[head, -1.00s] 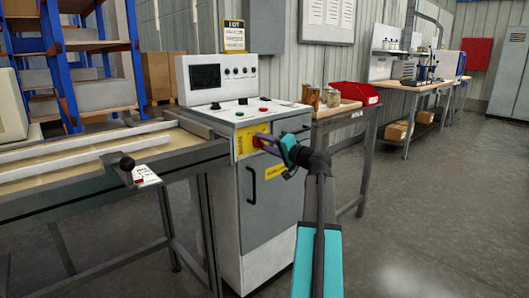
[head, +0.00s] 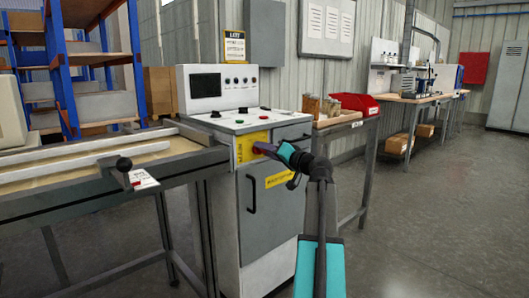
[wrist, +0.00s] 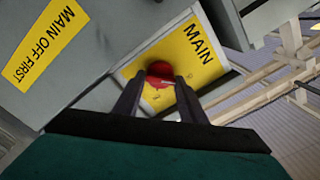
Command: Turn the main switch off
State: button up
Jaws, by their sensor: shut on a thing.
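The main switch is a red knob (wrist: 160,71) on a yellow plate lettered MAIN (wrist: 195,45), on the front of a white and grey control cabinet (head: 273,220). In the head view the yellow plate (head: 246,150) shows, with the knob mostly hidden by my gripper (head: 260,148). In the wrist view the two dark fingers of my gripper (wrist: 159,84) are on either side of the knob, shut on it. The knob's marking is too small to read.
A table with jars and a red bin (head: 355,103) stands right.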

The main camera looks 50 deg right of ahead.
jog(key=o, duration=1)
jog(key=shift+s, duration=0.15)
jog(key=s+p, duration=0.1)
jog(key=s, duration=0.3)
jog(key=s+p, duration=0.1)
jog(key=s, duration=0.4)
jog(key=s+a+p, duration=0.1)
jog(key=s+p, duration=0.1)
jog(key=s, duration=0.2)
jog(key=shift+s, duration=0.25)
